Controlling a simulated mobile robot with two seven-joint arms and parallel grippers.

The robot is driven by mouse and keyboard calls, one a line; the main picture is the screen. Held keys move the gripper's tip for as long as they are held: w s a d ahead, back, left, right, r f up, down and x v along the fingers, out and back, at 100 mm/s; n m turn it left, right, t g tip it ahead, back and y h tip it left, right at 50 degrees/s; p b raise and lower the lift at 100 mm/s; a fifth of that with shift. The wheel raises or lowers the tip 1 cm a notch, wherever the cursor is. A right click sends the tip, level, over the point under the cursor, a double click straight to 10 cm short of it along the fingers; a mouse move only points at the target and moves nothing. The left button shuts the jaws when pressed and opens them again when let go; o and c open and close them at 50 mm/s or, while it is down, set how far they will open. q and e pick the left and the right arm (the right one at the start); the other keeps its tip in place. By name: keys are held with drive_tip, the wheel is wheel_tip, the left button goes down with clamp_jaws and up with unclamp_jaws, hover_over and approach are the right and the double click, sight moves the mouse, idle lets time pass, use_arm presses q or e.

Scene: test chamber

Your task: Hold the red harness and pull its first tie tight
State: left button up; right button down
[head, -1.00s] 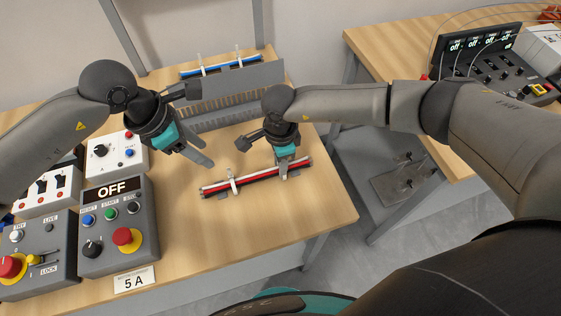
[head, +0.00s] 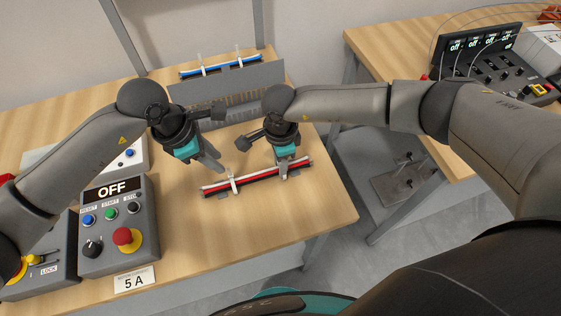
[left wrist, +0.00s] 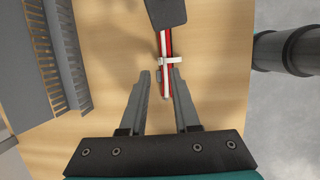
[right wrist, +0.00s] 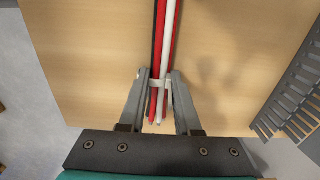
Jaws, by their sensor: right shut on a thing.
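The red harness (head: 262,178), a bundle of red, white and black wires, lies along the front of the wooden table. Near its left end a white tie (head: 233,184) stands up around it; it also shows in the left wrist view (left wrist: 171,61). My right gripper (head: 284,172) is shut on the harness near its right end, where a second white tie (right wrist: 159,84) shows between the fingers. My left gripper (head: 214,164) is open and empty, just behind the first tie. In the left wrist view its fingers (left wrist: 160,78) stand either side of the harness's end, seen below.
Behind the arms are a grey slotted duct (head: 230,112) and a grey panel. A blue harness (head: 220,66) with two white ties lies at the back. A control box (head: 118,225) reading OFF stands at left. Bare table lies in front of the harness.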

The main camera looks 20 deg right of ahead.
sight(228, 170)
use_arm(q)
drive_tip(key=shift+x, duration=3.4)
clamp_jaws()
drive_tip(key=shift+s, duration=0.1)
